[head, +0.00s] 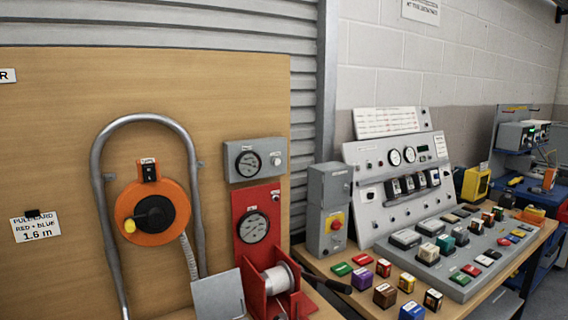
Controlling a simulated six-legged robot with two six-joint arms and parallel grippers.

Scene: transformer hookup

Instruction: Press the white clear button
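I cannot tell for sure which part is the white clear button. A small pale round knob or button (276,160) sits on the grey gauge box (256,174), right of its dial. Another small pale spot (275,195) shows on the red gauge panel (243,200) below. The sloped grey control panel (365,215) on the bench at the right carries dials, switches and several small round parts, too small to read. Neither of my grippers is in view.
An orange reel (178,198) hangs on the wooden board (60,130) inside a bent grey pipe (104,220). A red winder (255,290) with a white spool stands below the gauges. Coloured blocks (384,295) line the bench front. A grey box (328,190) bears a red knob.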

